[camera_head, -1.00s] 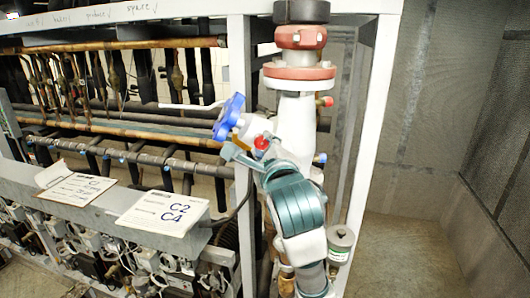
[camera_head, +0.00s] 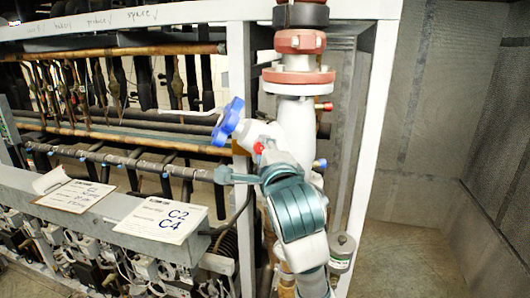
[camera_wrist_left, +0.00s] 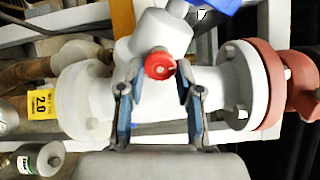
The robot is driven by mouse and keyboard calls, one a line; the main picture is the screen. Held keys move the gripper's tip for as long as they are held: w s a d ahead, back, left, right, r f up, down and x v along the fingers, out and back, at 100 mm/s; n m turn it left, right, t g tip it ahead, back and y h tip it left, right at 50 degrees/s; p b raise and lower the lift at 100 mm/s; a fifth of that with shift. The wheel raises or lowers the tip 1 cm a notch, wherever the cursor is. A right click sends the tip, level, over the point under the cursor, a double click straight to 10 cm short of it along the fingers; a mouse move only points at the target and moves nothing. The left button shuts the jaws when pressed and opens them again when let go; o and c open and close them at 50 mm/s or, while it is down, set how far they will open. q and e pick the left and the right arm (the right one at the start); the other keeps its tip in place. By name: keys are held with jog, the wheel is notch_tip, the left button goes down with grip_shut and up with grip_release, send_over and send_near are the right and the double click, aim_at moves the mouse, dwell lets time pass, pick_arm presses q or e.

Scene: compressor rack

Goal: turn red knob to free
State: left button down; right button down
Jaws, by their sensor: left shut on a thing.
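The red knob (camera_head: 258,148) is a small round knob on the white valve body (camera_head: 297,118), below and right of the blue handwheel (camera_head: 228,121). In the left wrist view the red knob (camera_wrist_left: 160,65) shows between the fingertips of my left gripper (camera_wrist_left: 160,72), in front of the white valve. My left gripper (camera_head: 245,166) is shut on the red knob, one finger on each side. In the head view my teal and white wrist hides part of the valve and the pipe below it. My right gripper is not in view.
A white frame post (camera_head: 365,150) stands right of the pipe. A grey canister (camera_head: 342,252) hangs below right of my wrist. Sign cards (camera_head: 160,218) lie on the ledge at left. Red flanges (camera_head: 298,77) sit above the valve. Floor at right is clear.

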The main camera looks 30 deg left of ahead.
pick_arm(q)
jog(key=shift+f, duration=0.2)
jog(key=c, duration=0.8)
grip_release()
jog(key=shift+w, duration=0.1)
jog(key=shift+o, duration=0.2)
jog(key=shift+r, duration=0.1)
jog(key=v, duration=1.2)
jog(key=shift+w, duration=0.1)
